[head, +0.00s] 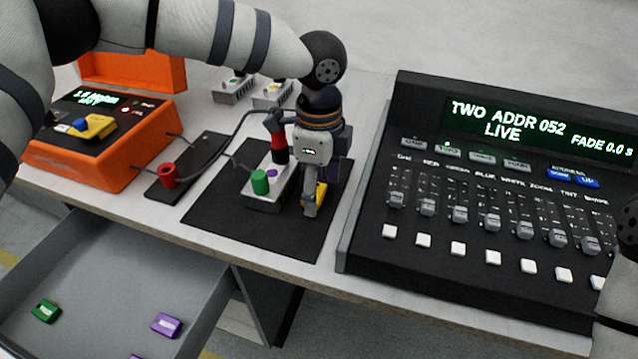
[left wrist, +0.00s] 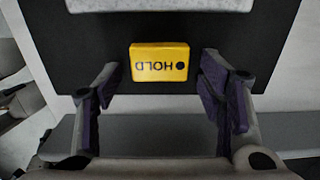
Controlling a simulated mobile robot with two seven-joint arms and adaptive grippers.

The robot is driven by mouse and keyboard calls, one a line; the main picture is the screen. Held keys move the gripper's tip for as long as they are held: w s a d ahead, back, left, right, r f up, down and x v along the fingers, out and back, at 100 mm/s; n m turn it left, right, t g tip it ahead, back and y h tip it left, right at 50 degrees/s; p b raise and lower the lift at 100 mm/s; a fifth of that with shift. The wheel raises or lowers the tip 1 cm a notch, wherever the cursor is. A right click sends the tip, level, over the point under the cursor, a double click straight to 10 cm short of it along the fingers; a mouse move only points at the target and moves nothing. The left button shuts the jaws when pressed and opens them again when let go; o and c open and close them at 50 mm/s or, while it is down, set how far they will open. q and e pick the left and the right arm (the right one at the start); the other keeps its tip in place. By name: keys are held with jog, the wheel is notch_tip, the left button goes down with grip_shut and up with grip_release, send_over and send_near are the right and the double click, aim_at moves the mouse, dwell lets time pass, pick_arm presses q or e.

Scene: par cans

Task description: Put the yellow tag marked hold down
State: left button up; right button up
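The yellow tag (left wrist: 159,62) marked HOLD lies flat on the black mat (left wrist: 70,60) in the left wrist view, its lettering upside down. In the head view a yellow part of the tag (head: 321,194) shows beside my left gripper (head: 311,205), which hides the rest. My left gripper points down over the mat. In the left wrist view its fingers (left wrist: 157,82) are spread wide, with the tag between and just beyond their tips. Gaps show on both sides of the tag, and nothing is held. My right gripper is not in view.
A grey box with a green cap (head: 260,182) and a red plug stands close left of my left gripper. A lighting console (head: 480,200) fills the right. An orange case (head: 130,150) stands left. An open drawer (head: 100,290) holds green and purple tags.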

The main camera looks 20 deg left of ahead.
aim_at(319, 193)
pick_arm(q)
notch_tip(319, 193, up, 12)
jog(key=shift+r+p, duration=0.2)
jog(key=shift+p, duration=0.25)
